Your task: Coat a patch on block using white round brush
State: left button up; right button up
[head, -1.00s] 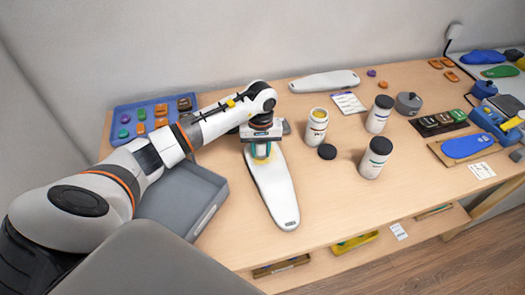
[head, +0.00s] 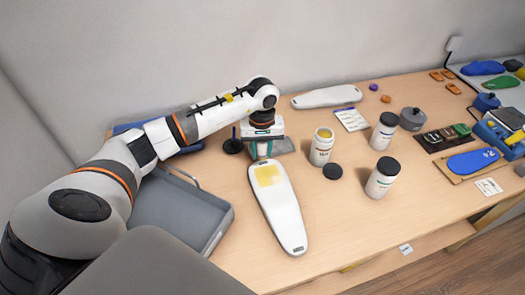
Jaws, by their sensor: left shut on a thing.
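The white foot-shaped block (head: 285,220) lies on the table with a yellow coated patch (head: 268,176) on its upper end. My left gripper (head: 261,152) is just behind that end of the block, pointing down. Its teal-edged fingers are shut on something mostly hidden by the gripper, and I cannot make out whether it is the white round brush. An open white jar (head: 321,152) with yellow content stands to the right of the gripper. My right gripper is out of view.
A grey tray (head: 215,235) is left of the block, with a dark round-based stand (head: 233,146) behind it. Two black-capped jars (head: 383,134) (head: 382,180) and a loose black lid (head: 332,172) are to the right. Another white block (head: 327,97) lies behind. Table front right is clear.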

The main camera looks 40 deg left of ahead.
pick_arm(q)
jog(key=shift+w+a+r+p, duration=0.1)
jog(key=shift+r+p, duration=0.2)
jog(key=shift+r, duration=0.3)
jog(key=shift+w+a+r+p, duration=0.1)
jog(key=shift+r+p, duration=0.15)
jog(key=shift+r, duration=0.3)
jog(key=shift+s+d+r, duration=0.1)
jog(key=shift+r, duration=0.45)
